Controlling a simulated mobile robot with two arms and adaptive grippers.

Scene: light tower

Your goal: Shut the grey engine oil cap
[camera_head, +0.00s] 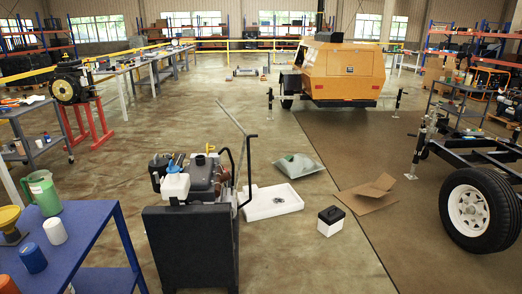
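The engine (203,172) sits on top of a dark cart or stand (190,245) in the middle foreground. A white tank (175,185), a small blue part (176,163) and a small yellow part (209,148) show on or beside the engine. I cannot pick out the grey oil cap at this size, nor tell whether it is open or shut. Neither of my grippers is in view.
A blue table (92,222) at lower left holds a green jug (43,192), a white cup (55,231) and a yellow funnel (10,220). A white tray (268,203), a black-and-white box (331,220) and cardboard (368,196) lie right of the cart. A wheeled trailer (478,208) stands at right.

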